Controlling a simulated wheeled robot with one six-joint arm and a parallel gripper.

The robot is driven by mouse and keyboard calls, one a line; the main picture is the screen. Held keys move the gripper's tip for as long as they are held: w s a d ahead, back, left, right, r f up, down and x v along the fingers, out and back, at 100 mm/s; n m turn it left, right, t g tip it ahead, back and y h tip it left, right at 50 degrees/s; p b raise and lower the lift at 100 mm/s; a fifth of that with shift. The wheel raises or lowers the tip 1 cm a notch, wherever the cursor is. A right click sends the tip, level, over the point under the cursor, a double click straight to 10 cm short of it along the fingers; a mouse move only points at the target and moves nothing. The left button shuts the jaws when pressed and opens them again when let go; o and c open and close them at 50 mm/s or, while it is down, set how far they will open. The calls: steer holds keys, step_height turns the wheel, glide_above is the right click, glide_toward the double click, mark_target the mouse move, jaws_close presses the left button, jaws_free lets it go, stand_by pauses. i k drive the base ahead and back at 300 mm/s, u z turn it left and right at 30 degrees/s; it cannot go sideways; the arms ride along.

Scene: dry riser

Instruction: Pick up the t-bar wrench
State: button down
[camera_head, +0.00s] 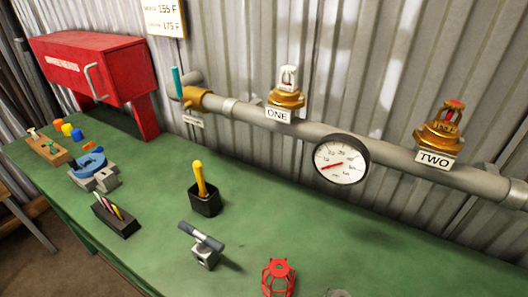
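A tool with a dark grey crossbar (201,236) sits at the lower middle of the green bench, over a small grey block (205,257). Its T-like shape fits the t-bar wrench, though I cannot be sure of it. The bar slants down to the right. Any shaft below the bar is hidden. My gripper is not in view.
A black cup (206,204) with a yellow-handled tool stands behind it. A red cage (279,278) is to the right, a black holder (116,217) and blue vise (89,164) to the left. Behind runs a pipe (392,166) with a gauge (341,159). A red cabinet (112,78) stands back left.

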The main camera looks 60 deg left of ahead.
mark_target(208, 249)
steer(key=u, duration=1.7)
steer(key=i, duration=0.1)
steer(key=z, duration=0.15)
